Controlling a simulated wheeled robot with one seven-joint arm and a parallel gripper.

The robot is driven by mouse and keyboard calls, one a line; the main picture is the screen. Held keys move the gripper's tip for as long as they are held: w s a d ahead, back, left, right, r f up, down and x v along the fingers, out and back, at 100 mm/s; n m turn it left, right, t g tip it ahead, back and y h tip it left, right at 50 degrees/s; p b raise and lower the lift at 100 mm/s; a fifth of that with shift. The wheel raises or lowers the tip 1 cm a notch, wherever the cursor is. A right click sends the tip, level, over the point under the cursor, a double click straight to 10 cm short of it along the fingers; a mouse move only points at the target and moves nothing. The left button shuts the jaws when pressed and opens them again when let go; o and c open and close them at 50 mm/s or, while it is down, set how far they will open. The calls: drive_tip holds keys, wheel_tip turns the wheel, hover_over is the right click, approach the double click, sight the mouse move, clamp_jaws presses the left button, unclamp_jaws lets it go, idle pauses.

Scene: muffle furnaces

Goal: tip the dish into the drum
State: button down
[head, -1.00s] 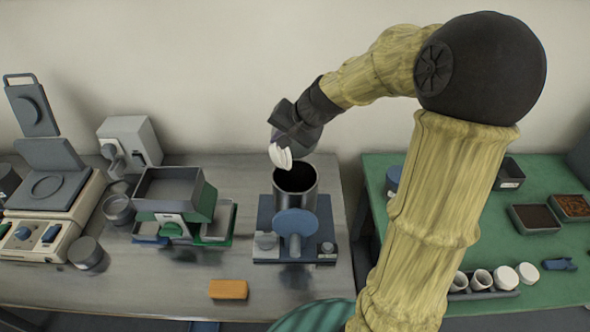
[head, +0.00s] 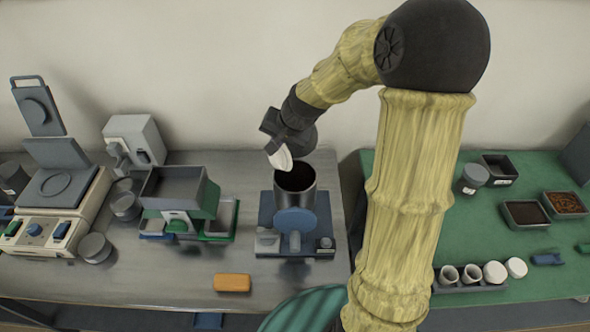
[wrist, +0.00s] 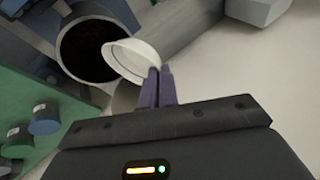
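The white dish (head: 281,158) is held tilted on its side just above the back left of the drum's mouth. The drum (head: 295,200) is an upright open steel cylinder with a dark inside. My gripper (head: 276,142) is shut on the dish's edge. In the wrist view the purple fingertips (wrist: 158,84) pinch the rim of the dish (wrist: 135,62), whose pale inside shows. The drum's dark, speckled mouth (wrist: 86,46) lies beside the dish there, partly overlapped by it.
The drum stands on a blue machine (head: 267,217) on the steel bench. An orange block (head: 232,283) lies in front, a green-and-grey device (head: 205,200) and a balance (head: 35,232) to the left. The green table (head: 420,270) at right holds trays and a rack of white cups.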

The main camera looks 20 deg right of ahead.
drive_tip(key=shift+w+a+f+g+h+p, duration=0.2)
drive_tip(key=shift+a+h+p, duration=0.25)
drive_tip(key=shift+p, duration=0.9)
drive_tip(key=shift+w+a+f+g+h+p, duration=0.15)
drive_tip(key=shift+a+h+p, duration=0.3)
drive_tip(key=shift+p, duration=0.9)
drive_tip(key=shift+d, duration=0.1)
drive_tip(key=p, duration=0.1)
drive_tip(key=a+h+p, duration=0.1)
drive_tip(key=p, duration=0.1)
drive_tip(key=shift+w+f+n+g, duration=0.1)
drive_tip(key=shift+f+n+g, duration=0.15)
drive_tip(key=shift+f+n, duration=0.1)
drive_tip(key=f+h+p, duration=0.1)
drive_tip(key=a+h+p, duration=0.1)
drive_tip(key=p, duration=0.1)
drive_tip(key=shift+w+f+g+h, duration=0.25)
drive_tip(key=shift+f+g+h, duration=0.1)
drive_tip(key=shift+g+h, duration=0.05)
